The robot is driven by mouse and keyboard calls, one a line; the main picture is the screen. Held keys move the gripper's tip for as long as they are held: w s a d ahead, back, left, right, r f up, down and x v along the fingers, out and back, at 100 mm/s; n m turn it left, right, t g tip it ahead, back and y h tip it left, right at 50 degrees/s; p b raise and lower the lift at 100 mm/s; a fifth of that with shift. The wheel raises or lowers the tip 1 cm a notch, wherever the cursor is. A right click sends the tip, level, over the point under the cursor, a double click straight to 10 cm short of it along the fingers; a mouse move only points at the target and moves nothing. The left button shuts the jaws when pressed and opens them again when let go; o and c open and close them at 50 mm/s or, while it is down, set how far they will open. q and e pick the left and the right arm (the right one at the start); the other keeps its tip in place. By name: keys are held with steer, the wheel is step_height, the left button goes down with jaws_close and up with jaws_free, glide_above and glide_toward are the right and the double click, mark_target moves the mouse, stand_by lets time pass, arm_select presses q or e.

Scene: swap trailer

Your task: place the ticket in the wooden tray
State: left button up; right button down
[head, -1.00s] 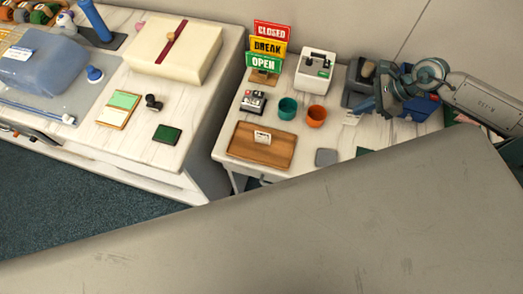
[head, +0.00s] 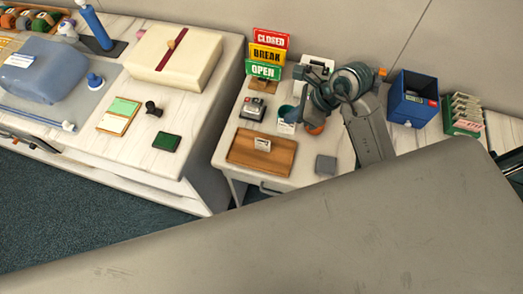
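The wooden tray (head: 240,158) lies on the right-hand desk, near its front left corner. A small white card (head: 262,144) stands in the tray. The ticket (head: 286,127), a small white slip with dark print, hangs below my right gripper (head: 296,112), which looks shut on it. The gripper is above the cups, up and to the right of the tray, with the ticket in front of the teal cup (head: 283,112). The fingertips are small and partly hidden by the wrist. My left gripper is not in view.
An orange cup (head: 315,129) is partly hidden by my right arm. A grey square pad (head: 326,165) lies right of the tray. The CLOSED/BREAK/OPEN sign (head: 266,55) stands behind. A blue box (head: 412,98) and a green card rack (head: 463,115) stand at right.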

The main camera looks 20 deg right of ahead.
mark_target(286, 127)
steer(key=shift+m, duration=0.4)
steer(key=x, duration=0.2)
steer(key=s+p+x, duration=0.1)
steer(key=x, duration=0.2)
steer(key=p+x, duration=0.1)
steer(key=x, duration=0.1)
steer(key=shift+s+d+f, duration=0.1)
steer(key=shift+s+f, duration=0.05)
steer(key=shift+f, duration=0.7)
steer(key=shift+f, duration=0.25)
steer(key=c, duration=2)
jaws_free()
steer(key=shift+r, duration=0.1)
